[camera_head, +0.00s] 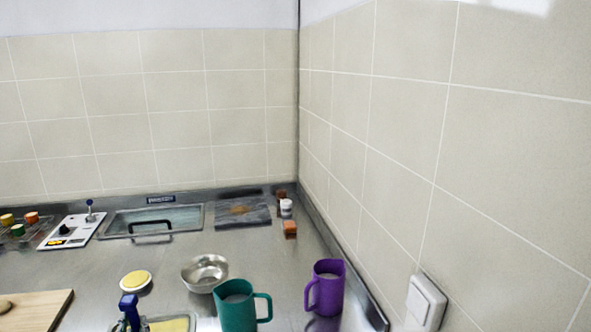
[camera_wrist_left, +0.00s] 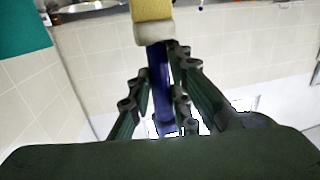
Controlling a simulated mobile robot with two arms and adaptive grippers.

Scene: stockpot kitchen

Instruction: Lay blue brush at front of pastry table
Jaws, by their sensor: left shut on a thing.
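In the left wrist view my left gripper (camera_wrist_left: 156,103) is shut on the blue handle of the blue brush (camera_wrist_left: 158,72). The brush's yellow and cream head (camera_wrist_left: 152,14) sticks out beyond the fingers at the top of the picture. In the head view a blue upright piece (camera_head: 128,308) shows at the bottom edge; I cannot tell whether it is part of this brush. My right gripper is not in view. The pastry table cannot be made out for certain.
A steel counter (camera_head: 85,285) holds a steel bowl (camera_head: 205,273), a green jug (camera_head: 236,308), a purple jug (camera_head: 328,288) and a round yellow-topped item (camera_head: 135,281). A wooden board (camera_head: 40,308) lies at left. A tiled wall (camera_head: 410,130) closes the right.

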